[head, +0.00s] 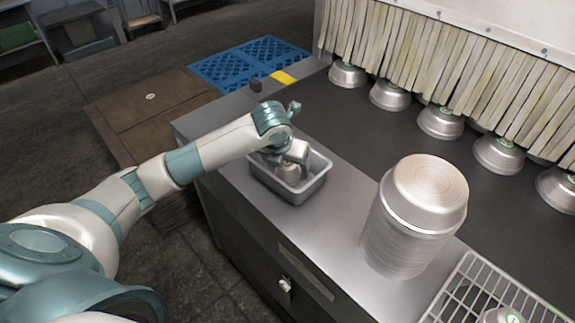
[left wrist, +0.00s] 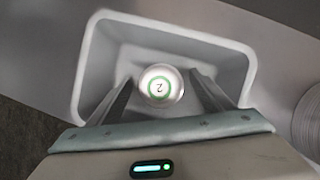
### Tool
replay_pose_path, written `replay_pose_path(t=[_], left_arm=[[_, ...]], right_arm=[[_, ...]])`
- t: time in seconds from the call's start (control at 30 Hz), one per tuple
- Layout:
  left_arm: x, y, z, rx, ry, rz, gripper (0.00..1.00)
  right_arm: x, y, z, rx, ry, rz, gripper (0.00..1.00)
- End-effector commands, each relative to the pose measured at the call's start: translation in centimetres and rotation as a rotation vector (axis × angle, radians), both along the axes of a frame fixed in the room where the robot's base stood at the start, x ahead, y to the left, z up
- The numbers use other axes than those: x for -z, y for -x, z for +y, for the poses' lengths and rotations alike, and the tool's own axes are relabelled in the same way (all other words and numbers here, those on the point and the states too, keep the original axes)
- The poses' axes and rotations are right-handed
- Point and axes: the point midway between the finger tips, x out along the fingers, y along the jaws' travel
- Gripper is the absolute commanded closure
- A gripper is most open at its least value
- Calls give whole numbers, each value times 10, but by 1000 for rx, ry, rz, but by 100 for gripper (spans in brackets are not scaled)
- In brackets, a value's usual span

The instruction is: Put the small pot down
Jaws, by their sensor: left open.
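The small pot (left wrist: 159,84) shows in the left wrist view as a round metal top with a green ring and a number 2. It stands inside a grey bin (left wrist: 215,42), which also shows on the metal counter in the head view (head: 314,184). My left gripper (left wrist: 161,92) reaches down into the bin with its fingers open, one on each side of the pot. In the head view the arm and gripper (head: 291,160) partly cover the pot (head: 289,174). I cannot tell whether the fingers touch it. My right gripper is not in view.
A tall stack of metal pans (head: 410,225) stands on the counter (head: 345,215) right of the bin. A wire rack (head: 470,290) is at the lower right. Several pots (head: 441,122) sit on the dark conveyor (head: 385,140) before strip curtains. Counter between bin and stack is clear.

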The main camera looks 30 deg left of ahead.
Motion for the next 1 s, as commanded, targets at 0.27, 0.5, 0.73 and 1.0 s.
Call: replay_pose_path(t=[0.27, 0.5, 0.73, 1.0], left_arm=[[-20, 7, -1, 2, 1, -4, 26], [-58, 23, -3, 2, -1, -6, 26], [-94, 37, -5, 1, 1, -4, 26], [-112, 45, -5, -1, 0, -1, 26]], right_arm=[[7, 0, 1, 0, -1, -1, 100], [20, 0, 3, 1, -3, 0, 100], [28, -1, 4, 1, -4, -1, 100], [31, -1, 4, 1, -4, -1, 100]])
